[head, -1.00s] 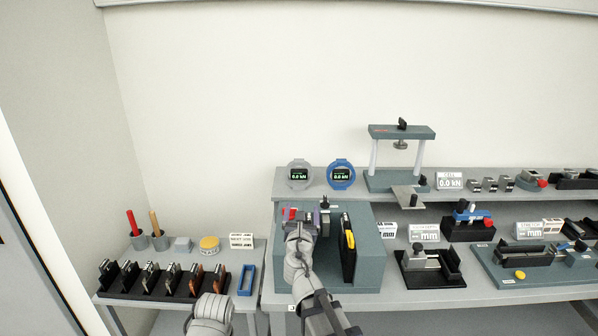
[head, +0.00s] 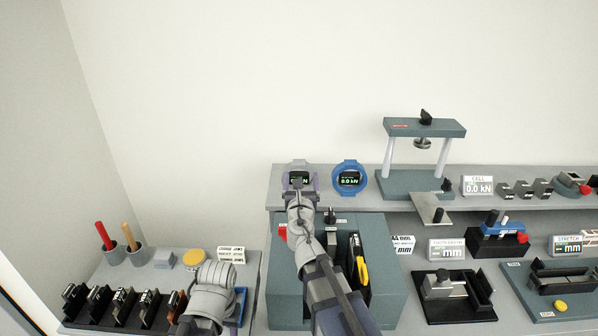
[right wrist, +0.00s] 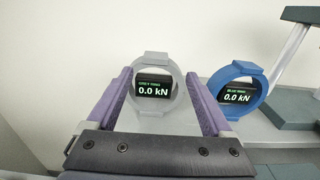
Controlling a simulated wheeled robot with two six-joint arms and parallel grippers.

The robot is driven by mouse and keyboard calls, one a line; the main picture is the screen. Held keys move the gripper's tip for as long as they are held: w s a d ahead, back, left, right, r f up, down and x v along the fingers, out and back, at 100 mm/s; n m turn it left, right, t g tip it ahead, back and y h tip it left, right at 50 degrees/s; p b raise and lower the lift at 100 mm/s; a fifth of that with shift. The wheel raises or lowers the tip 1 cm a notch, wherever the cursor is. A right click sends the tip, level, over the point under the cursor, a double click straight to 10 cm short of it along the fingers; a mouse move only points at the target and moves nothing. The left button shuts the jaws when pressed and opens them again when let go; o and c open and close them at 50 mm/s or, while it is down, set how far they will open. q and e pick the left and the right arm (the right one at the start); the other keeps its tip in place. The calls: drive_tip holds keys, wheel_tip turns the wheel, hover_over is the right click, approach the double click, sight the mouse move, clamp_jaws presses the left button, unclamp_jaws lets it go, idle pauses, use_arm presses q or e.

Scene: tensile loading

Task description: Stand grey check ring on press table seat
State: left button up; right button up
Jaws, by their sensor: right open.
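The grey check ring (right wrist: 172,78) stands upright on the back shelf, with a black display reading 0.0 kN. My right gripper (right wrist: 158,88) is open, and its two purple fingers reach to either side of the ring in the right wrist view. In the head view my right gripper (head: 300,183) covers part of the grey ring (head: 299,166). The press (head: 425,127) stands on the shelf to the right, with two pale columns and a teal base table (head: 400,183). My left arm shows at lower left in the head view, but its fingers cannot be made out.
The blue ring (head: 350,177) stands close to the right of the grey ring, also in the right wrist view (right wrist: 238,92). A flat plate (head: 433,208) juts from the front of the press. A teal bench fixture (head: 283,270) lies below my right arm.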

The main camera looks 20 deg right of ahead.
sight(299, 166)
drive_tip(key=shift+x, duration=1.55)
drive_tip(key=shift+a+r+x, duration=0.15)
drive_tip(key=shift+x, duration=1.15)
drive_tip(key=shift+a+r+x, duration=0.15)
drive_tip(key=shift+a+x, duration=0.05)
drive_tip(key=shift+x, duration=1.05)
drive_tip(key=shift+c, duration=0.3)
clamp_jaws()
